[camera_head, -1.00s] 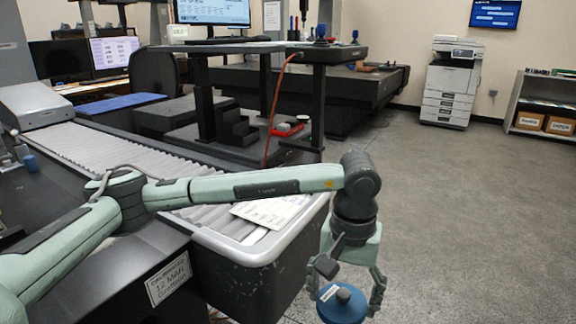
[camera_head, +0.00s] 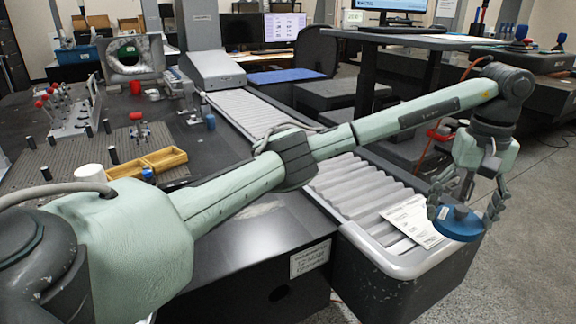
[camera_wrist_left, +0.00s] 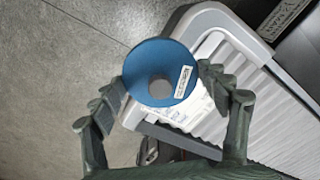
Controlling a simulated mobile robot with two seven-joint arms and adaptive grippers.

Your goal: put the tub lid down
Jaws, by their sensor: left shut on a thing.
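The tub lid (camera_head: 458,226) is a round blue disc with a grey knob and a small white label. My left gripper (camera_head: 464,206) is shut on it and holds it in the air by the near right corner of the grey corrugated bed. In the left wrist view the lid (camera_wrist_left: 158,66) sits between the two fingers of my left gripper (camera_wrist_left: 160,88), with floor and the bed's rounded corner below it. My right gripper is not in view.
The corrugated bed (camera_head: 352,183) has a pale rim and a printed sheet (camera_head: 412,221) at its near end. A dark table (camera_head: 228,168) at left holds a peg fixture, yellow trays (camera_head: 160,161) and a white cylinder (camera_head: 92,178). Bare table surface shows between the trays and the bed.

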